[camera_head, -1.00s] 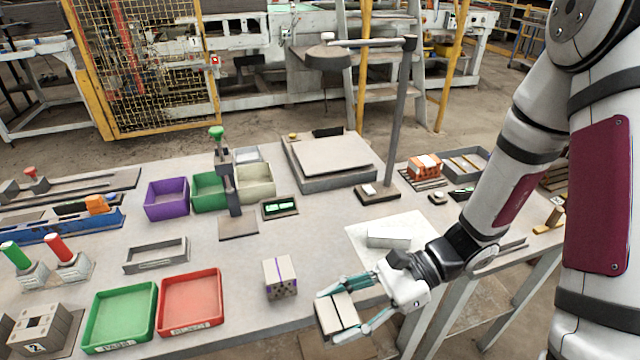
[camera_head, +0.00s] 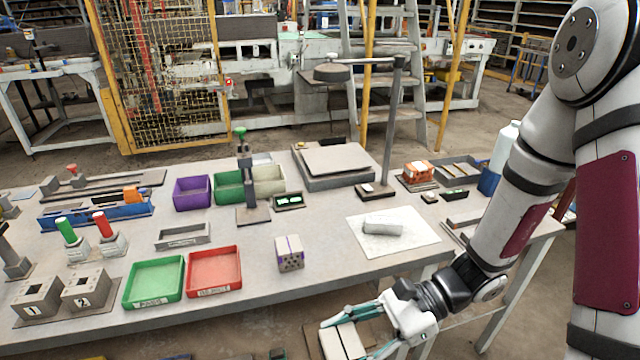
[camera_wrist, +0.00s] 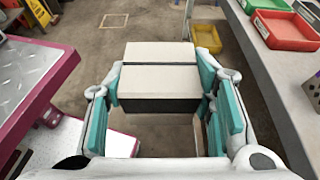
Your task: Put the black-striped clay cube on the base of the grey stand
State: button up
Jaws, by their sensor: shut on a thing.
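The black-striped clay cube (camera_head: 343,341) is pale with a dark line across its top; it also shows in the wrist view (camera_wrist: 160,80). My gripper (camera_head: 350,338) is shut on it, with teal fingers on two opposite sides. In the wrist view my gripper (camera_wrist: 160,100) holds it over the floor, off the table's front edge. A tall grey stand (camera_head: 391,130) with a side arm rises from a dark base (camera_head: 375,191) at the back right of the table. A shorter grey stand (camera_head: 245,175) with a green knob has a flat base plate (camera_head: 247,215). I cannot tell which one is meant.
A purple-striped block (camera_head: 289,254) with holes stands near the table's front edge. A red tray (camera_head: 214,289) and a green tray (camera_head: 153,301) lie left of it. A white sheet (camera_head: 405,243) bears a pale block (camera_head: 382,229). The table between block and stands is mostly clear.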

jog(key=shift+w+r+t, duration=0.1)
jog(key=shift+t, duration=0.2)
jog(key=shift+w+a+m+t, duration=0.1)
jog(key=shift+w+m+t, duration=0.4)
jog(key=shift+w+m, duration=0.35)
jog(key=w+d+m+t, duration=0.3)
jog(key=w+m+t, duration=0.45)
jog(key=w, duration=0.35)
jog(key=w+d+f+m+t+h, duration=0.1)
jog(key=w+d+m+t+h, duration=0.5)
jog(key=w+d, duration=0.3)
jog(key=d, duration=0.3)
jog(key=shift+f+h+p, duration=0.2)
jog(key=shift+h+p, duration=0.1)
jog(key=shift+t, duration=0.25)
